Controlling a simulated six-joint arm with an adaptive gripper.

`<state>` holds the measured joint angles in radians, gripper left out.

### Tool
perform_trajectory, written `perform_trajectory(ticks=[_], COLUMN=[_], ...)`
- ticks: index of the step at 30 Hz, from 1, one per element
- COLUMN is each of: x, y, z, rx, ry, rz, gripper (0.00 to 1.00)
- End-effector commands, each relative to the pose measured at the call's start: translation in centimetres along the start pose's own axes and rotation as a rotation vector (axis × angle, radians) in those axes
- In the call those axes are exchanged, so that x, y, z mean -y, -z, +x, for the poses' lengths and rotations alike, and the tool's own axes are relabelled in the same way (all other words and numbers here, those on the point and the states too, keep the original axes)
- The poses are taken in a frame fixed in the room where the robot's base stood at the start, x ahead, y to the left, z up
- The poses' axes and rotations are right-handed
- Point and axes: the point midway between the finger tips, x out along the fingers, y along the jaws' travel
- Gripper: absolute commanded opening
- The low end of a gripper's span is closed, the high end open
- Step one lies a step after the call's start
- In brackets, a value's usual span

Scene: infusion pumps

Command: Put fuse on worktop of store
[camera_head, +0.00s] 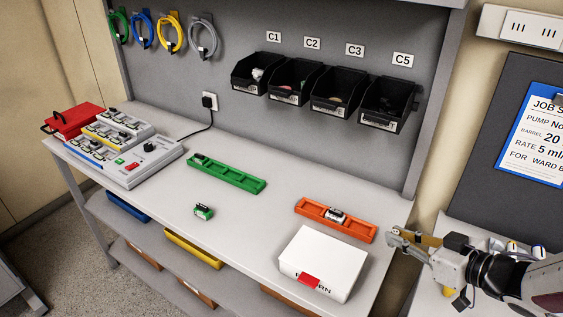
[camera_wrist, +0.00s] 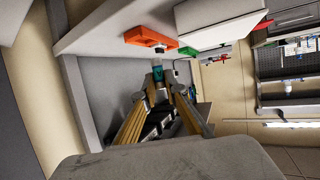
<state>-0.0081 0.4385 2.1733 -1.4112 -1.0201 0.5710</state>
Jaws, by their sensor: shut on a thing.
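My gripper (camera_head: 394,238) is at the right end of the grey bench, beside the orange tray and near the bench's right edge. In the wrist view, my gripper (camera_wrist: 164,82) is shut on a small teal and pale thing (camera_wrist: 157,73) at its fingertips. This may be the fuse, but it is too small to tell. In the head view I cannot make the held thing out clearly. The bench's grey worktop (camera_head: 240,225) lies to the left of my gripper. I cannot tell whether this is the store's worktop.
An orange tray (camera_head: 361,230) holding a small pale part and a white box (camera_head: 322,262) stand close to my gripper. A green tray (camera_head: 228,179) and small green part (camera_head: 203,211) lie further left. Black bins (camera_head: 388,103) hang behind. The worktop's middle has free room.

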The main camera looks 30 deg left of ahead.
Motion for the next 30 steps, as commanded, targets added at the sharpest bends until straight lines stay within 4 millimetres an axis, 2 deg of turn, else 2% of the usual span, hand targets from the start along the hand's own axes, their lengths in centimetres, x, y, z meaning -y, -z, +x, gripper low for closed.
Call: perform_trajectory(ticks=[1,12,30], x=[0.8,5.6,15.1], y=[0.5,3.4,7.9], z=[1.0,6.9,15.6], rx=[-0.001,0.0,-0.001], ry=[0.016,0.096,0.191], rz=[-0.007,-0.04,-0.079], gripper=[0.0,0.0,0.0])
